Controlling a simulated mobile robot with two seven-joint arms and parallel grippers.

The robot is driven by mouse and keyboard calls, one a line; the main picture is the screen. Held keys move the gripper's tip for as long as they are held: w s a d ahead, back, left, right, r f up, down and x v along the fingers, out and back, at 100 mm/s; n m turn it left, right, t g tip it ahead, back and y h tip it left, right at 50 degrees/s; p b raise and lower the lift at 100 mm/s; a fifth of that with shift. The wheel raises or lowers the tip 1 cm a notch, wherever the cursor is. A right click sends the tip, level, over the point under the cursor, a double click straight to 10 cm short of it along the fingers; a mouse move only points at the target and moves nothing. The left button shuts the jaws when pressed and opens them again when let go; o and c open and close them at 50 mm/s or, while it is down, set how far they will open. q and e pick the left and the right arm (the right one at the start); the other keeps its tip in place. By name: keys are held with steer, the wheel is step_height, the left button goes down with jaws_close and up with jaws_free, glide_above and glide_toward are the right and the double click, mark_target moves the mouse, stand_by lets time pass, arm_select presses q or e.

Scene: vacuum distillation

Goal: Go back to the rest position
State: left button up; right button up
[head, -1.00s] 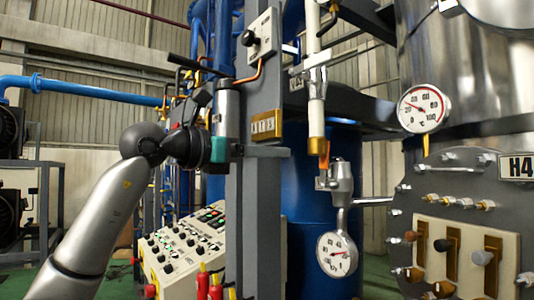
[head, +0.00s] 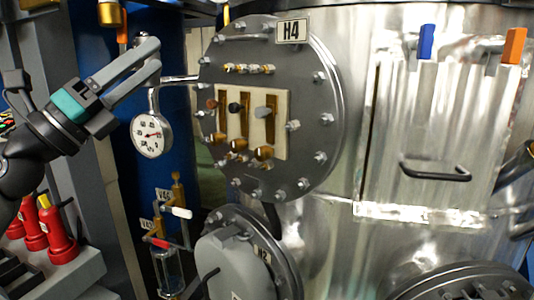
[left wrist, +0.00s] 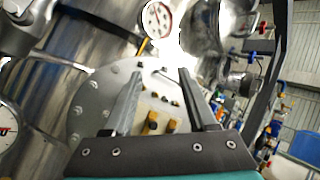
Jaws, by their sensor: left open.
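My left gripper (head: 128,80) comes in from the left in the head view. Its two grey fingers are apart with nothing between them. It appears in front of the blue column, up and left of the round H4 plate (head: 312,130). In the left wrist view the open fingers (left wrist: 160,90) point toward the same round plate (left wrist: 85,120) and its cream panel with brass parts. I cannot tell the exact gap to the plate. My right gripper is not in view.
A pressure gauge (head: 151,135) hangs just below my left gripper. A large steel tank (head: 350,215) with a black handle (head: 435,172) fills the right. A grey round hatch (head: 238,265) is low in the middle. Red bottles (head: 58,232) stand at lower left.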

arm_select(q)
steer(key=a+f+n+t+y, duration=0.1)
steer(key=a+f+n+y, duration=0.3)
steer(key=f+n+y, duration=0.85)
steer(key=a+f+n+t+y, duration=0.25)
steer(key=f+n+y, duration=0.65)
steer(key=f+n, duration=0.6)
steer(key=s+f+n+g, duration=0.4)
steer(key=f+n+g, duration=0.15)
steer(key=f, duration=0.35)
steer(key=s+d+f+n+g+h, duration=0.15)
steer(key=s+d+f+g, duration=0.35)
steer(key=s+f, duration=0.55)
steer(key=s+d+f+n+g+h, duration=0.1)
steer(key=s+d+f+g+h, duration=0.2)
steer(key=s+f+g, duration=0.7)
steer(key=s+f+t+b, duration=0.25)
steer(key=f+b, duration=0.35)
steer(key=f, duration=1.9)
steer(key=s+a+f+g+b, duration=0.1)
steer(key=s+f+b, duration=0.4)
steer(key=s+f, duration=1.1)
step_height(320, 180, down, 4)
steer(key=shift+s+a+f+y+b, duration=0.2)
steer(key=shift+s+a+y+b, duration=0.15)
steer(key=shift+a, duration=0.4)
